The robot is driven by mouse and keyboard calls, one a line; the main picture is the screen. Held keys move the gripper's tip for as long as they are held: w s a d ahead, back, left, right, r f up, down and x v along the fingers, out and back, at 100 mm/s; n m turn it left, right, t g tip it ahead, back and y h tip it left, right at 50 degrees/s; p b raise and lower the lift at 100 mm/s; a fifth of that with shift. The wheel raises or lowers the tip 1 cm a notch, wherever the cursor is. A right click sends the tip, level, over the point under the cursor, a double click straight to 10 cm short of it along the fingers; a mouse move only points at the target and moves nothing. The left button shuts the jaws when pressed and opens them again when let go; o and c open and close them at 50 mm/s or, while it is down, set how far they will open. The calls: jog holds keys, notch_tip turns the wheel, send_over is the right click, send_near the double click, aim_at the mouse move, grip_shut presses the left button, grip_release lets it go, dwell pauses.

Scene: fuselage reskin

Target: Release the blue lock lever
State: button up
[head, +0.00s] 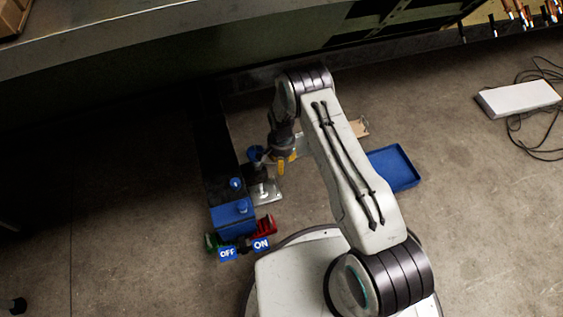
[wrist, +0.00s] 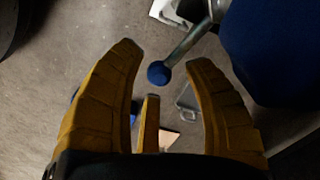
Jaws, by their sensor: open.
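In the wrist view, the lock lever is a metal rod with a blue ball knob (wrist: 158,73) at its end. The knob shows between the tips of my gripper (wrist: 162,58), nearer the left finger in the picture. The yellow fingers are spread and not closed on the knob. I cannot tell the depth between them and the knob. In the head view, my gripper (head: 284,164) hangs low beside a dark rail, and my own arm partly hides it. A blue part (head: 255,153) shows just left of it; I cannot tell if this is the same knob.
A large blue rounded shape (wrist: 270,45) fills the wrist view's upper right. In the head view, a blue block (head: 232,219) with OFF and ON labels stands in front of my gripper. A blue tray (head: 393,168) lies right of my arm. A bench (head: 160,30) edge runs behind.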

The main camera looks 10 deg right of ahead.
dwell(0.3)
grip_shut()
dwell(0.3)
